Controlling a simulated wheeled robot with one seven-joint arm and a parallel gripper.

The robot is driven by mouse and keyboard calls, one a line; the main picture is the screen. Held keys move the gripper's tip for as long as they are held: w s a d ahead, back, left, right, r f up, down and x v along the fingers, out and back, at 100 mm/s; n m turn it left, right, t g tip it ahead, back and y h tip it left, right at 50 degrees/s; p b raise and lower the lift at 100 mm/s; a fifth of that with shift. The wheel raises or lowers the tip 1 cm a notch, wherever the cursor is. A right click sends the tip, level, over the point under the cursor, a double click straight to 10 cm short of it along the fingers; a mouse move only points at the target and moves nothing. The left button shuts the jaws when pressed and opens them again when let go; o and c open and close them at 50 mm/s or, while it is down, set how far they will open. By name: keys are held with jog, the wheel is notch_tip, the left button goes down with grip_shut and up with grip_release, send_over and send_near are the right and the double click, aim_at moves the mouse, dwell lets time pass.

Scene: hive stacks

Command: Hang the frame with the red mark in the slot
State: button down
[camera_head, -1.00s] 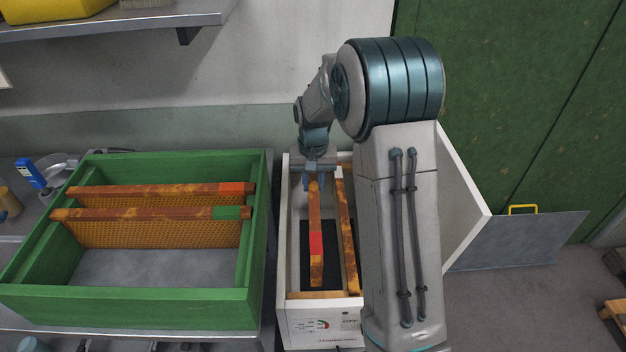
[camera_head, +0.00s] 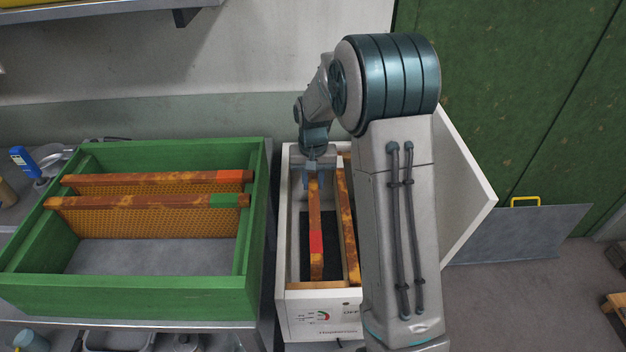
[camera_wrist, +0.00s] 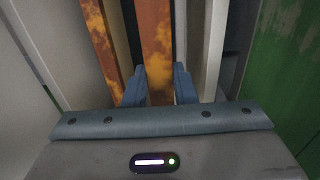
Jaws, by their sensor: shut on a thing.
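My gripper (camera_head: 313,180) is shut on the far part of a long wooden frame (camera_head: 315,210) with a red mark (camera_head: 316,242). In the wrist view the frame (camera_wrist: 155,50) runs between the two fingers (camera_wrist: 158,88). The frame lies lengthwise over the opening of the white box (camera_head: 284,230). Its near end appears short of the box's front wall; I cannot tell whether it rests on anything. A second wooden frame (camera_head: 347,220) lies just right of it, apart, and partly behind my arm. It shows at left in the wrist view (camera_wrist: 101,40). The slot itself is not clearly visible.
A green box (camera_head: 130,295) at left holds a frame with a red-orange mark (camera_head: 150,179) and one with a green mark (camera_head: 150,201); its front part is free. A white panel (camera_head: 462,190) leans out at the white box's right. A shelf (camera_head: 100,14) juts out above left.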

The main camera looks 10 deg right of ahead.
jog(key=shift+w, duration=0.1)
jog(key=shift+f+b, duration=1.85)
jog(key=shift+f, duration=0.75)
jog(key=shift+f+b, duration=1.35)
jog(key=shift+f, duration=0.55)
jog(key=c, duration=0.9)
grip_release()
jog(key=shift+c, duration=0.2)
jog(key=shift+f, duration=0.2)
notch_tip(320, 180, up, 14)
jog(key=shift+r+p, duration=0.1)
jog(key=shift+p, duration=0.25)
